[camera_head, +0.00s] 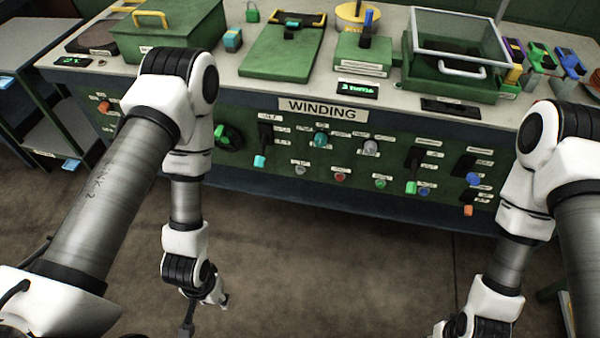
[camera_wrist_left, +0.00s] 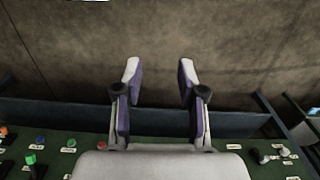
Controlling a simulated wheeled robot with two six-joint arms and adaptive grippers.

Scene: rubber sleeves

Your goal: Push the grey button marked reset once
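A small grey button (camera_head: 300,169) sits at the left of the lower row on the green front panel (camera_head: 255,180) in the head view. Its label is too small to read, so I cannot confirm the word reset. In the left wrist view I cannot make out this button; my gripper body covers part of the panel. My left gripper (camera_wrist_left: 159,68) is open and empty, its two fingers apart over the floor. In the head view my left arm hangs low in front of the panel, below and left of the grey button. My right gripper's fingers are not visible.
A red button (camera_head: 339,177), a green button (camera_head: 380,183) and a blue button (camera_head: 424,190) lie right of the grey one. A teal knob (camera_head: 321,139) and a grey knob (camera_head: 370,147) are above. The floor before the bench is clear.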

